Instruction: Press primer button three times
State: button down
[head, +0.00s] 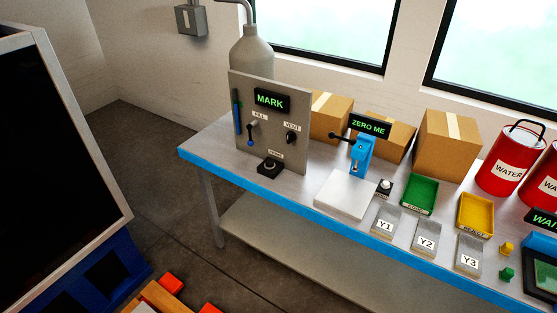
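The primer button is a small round button on a black box (270,168). It sits at the foot of a grey upright panel (285,105), near the front left of the blue-edged table (235,183). A small label above it seems to read PRIME but is hard to make out. I cannot tell whether the button is pressed in. The panel carries a lit MARK display (269,99), a FILL lever (251,134) and a black VENT knob (291,136). My gripper is not in view.
Right of the panel are a white plate (345,195), a blue device (362,152) with a ZERO ME display, a green tray (421,194) and a yellow tray (475,213). Cardboard boxes (448,145) and red WATER buckets (509,160) stand behind. A large dark screen (50,130) fills the left.

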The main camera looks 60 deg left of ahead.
aim_at(269, 164)
jog(key=i, duration=0.5)
jog(key=u, duration=2.75)
jog(key=i, duration=0.1)
jog(key=z, duration=1.25)
